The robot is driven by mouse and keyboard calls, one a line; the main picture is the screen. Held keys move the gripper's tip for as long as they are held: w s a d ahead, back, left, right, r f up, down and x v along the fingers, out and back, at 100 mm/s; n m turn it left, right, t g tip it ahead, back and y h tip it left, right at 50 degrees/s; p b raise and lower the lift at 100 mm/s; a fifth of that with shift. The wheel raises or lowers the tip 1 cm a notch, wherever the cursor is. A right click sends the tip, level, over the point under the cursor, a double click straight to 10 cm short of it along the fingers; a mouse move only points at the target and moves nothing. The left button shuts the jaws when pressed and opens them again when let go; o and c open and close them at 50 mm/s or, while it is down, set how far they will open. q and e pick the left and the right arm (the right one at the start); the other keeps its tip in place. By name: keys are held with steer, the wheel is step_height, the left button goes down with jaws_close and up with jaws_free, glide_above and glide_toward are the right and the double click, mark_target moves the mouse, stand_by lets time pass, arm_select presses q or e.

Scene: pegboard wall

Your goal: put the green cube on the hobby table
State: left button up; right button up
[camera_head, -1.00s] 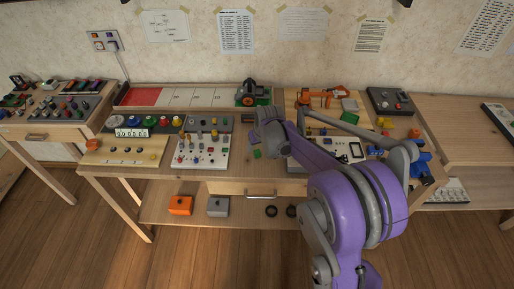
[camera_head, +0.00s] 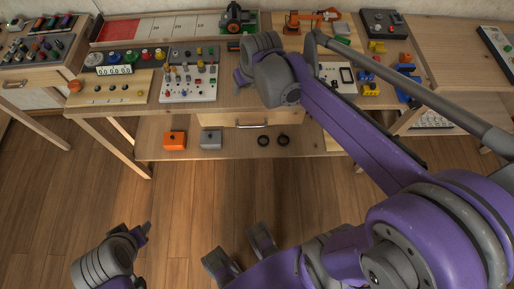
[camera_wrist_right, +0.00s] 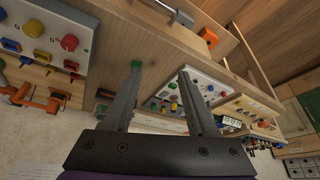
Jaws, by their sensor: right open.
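The green cube shows in the right wrist view (camera_wrist_right: 136,65) as a small green patch at the tip of the left-hand finger. Whether it touches the finger I cannot tell. In the head view it is hidden behind my right wrist and gripper. My right gripper (camera_head: 242,80) is over the front part of the middle wooden table (camera_head: 232,106). Its two fingers are spread apart in the right wrist view (camera_wrist_right: 158,72), with nothing held between them. My left gripper (camera_head: 143,232) is partly in view at the lower left, away from the table. No label shows which table is the hobby table.
A white knob panel (camera_head: 190,88) lies left of my right gripper. A toy robot arm (camera_head: 305,20) and a green vehicle (camera_head: 238,18) stand farther back. Orange (camera_head: 174,140) and grey (camera_head: 210,139) boxes sit on the lower shelf. Side tables stand left (camera_head: 45,72) and right (camera_head: 455,65).

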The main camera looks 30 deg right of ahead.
steer(key=s+a+f, duration=0.3)
steer(key=s+a, duration=0.1)
steer(key=s, duration=0.5)
steer(key=s+a+f+n, duration=0.1)
steer(key=s+a+f, duration=0.2)
steer(key=s, duration=0.6)
steer(key=shift+s+a+f, duration=0.15)
steer(key=shift+a, duration=0.35)
